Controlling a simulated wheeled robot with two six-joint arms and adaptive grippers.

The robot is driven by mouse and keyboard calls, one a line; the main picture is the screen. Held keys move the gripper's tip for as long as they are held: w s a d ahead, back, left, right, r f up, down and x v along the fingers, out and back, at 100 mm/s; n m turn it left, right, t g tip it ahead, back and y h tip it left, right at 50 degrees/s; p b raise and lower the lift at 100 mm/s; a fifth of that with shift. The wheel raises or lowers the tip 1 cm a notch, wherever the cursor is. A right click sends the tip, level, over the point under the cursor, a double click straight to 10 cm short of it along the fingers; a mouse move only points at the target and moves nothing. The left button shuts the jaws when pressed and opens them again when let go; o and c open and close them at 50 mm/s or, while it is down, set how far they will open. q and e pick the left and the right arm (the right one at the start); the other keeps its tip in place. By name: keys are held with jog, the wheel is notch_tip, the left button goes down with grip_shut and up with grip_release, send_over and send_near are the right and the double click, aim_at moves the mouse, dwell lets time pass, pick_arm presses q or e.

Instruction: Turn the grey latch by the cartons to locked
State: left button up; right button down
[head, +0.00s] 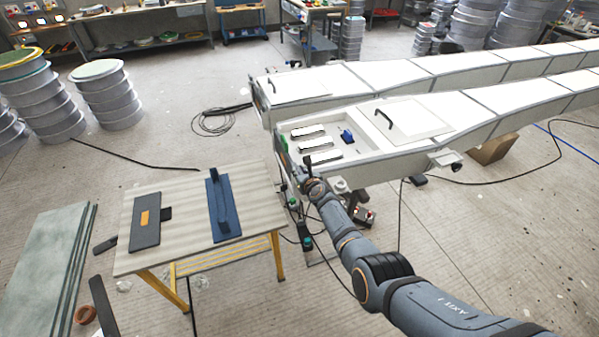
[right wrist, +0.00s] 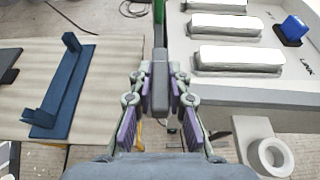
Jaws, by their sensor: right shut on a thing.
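My right gripper (head: 314,184) is at the near left corner of the front white mould. In the right wrist view its two fingers (right wrist: 160,88) are closed on a dark grey upright bar (right wrist: 160,68), which looks like the grey latch's handle. The bar also shows in the head view (head: 322,160), sticking out beyond the gripper. The latch's base and any lock marking are hidden by the gripper. My left gripper is not in view.
The front mould (head: 400,163) has a recess with several white blocks (right wrist: 237,58) and a blue lever (right wrist: 292,31). A workbench (head: 180,195) to the left bears a blue tool (head: 222,205) and a dark float (head: 146,220). Cables lie on the floor.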

jog(key=c, duration=1.3)
grip_release()
jog(key=shift+s+d+r, duration=0.1)
jog(key=shift+s+r, duration=0.1)
jog(key=shift+s, duration=0.25)
jog(key=s+d, duration=0.1)
jog(key=s, duration=0.3)
jog(key=s+d, duration=0.1)
jog(key=s, duration=0.3)
jog(key=s+d, duration=0.1)
jog(key=s, duration=0.2)
jog(key=shift+s, duration=0.4)
